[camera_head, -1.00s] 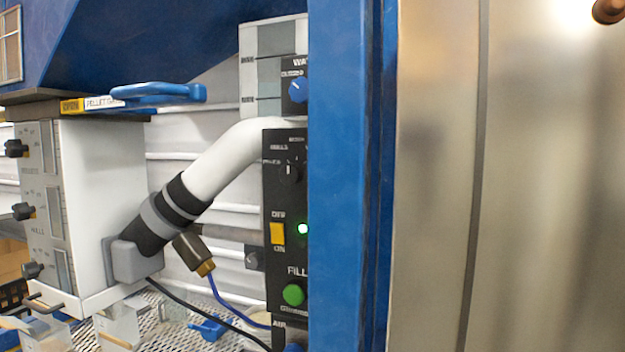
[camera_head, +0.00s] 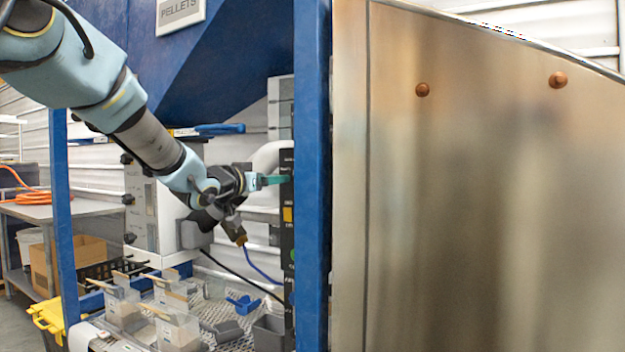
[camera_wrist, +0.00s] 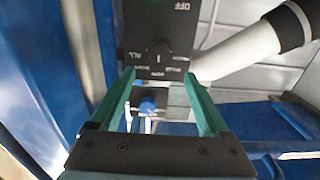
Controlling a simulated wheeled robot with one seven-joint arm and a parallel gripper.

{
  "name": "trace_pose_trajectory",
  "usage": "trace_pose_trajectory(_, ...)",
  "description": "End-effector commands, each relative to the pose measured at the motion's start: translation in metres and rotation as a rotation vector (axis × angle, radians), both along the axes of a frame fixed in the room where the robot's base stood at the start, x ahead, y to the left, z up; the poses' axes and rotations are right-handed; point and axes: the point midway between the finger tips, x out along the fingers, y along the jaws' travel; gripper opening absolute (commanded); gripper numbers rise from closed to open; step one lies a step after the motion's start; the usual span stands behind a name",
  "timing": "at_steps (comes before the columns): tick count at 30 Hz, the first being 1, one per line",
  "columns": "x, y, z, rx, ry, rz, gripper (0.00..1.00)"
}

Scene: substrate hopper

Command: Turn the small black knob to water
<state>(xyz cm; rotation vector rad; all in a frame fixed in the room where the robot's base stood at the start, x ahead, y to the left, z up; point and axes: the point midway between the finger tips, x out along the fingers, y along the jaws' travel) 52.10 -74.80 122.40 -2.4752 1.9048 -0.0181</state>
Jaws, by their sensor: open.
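The black control panel (camera_head: 287,245) stands just left of the blue post in the head view. In the wrist view, which is upside down, the small black knob (camera_wrist: 158,53) sits on this panel among small white labels; its pointer setting is too small to read surely. My gripper (camera_wrist: 159,76) is open, its two teal fingers spread on either side of the knob's line, with the knob just beyond the tips. In the head view my gripper (camera_head: 280,179) reaches the panel's upper part and hides the knob. I cannot tell whether the fingers touch anything.
A blue knob (camera_wrist: 147,107) shows between the fingers. The blue post (camera_head: 312,180) stands close right of my gripper. A white pipe (camera_head: 268,156) with a black collar runs close beside it. Clear bins (camera_head: 175,325) and a blue scoop (camera_head: 243,304) lie on the mesh below.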

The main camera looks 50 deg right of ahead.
Motion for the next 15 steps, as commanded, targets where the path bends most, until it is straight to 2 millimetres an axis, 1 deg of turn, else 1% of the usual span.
trace_pose_trajectory(5,0.002,-0.018,0.003,-0.005,0.0,-0.006,0.79)
trace_pose_trajectory(15,0.019,-0.078,0.003,-0.002,0.0,-0.004,0.79)
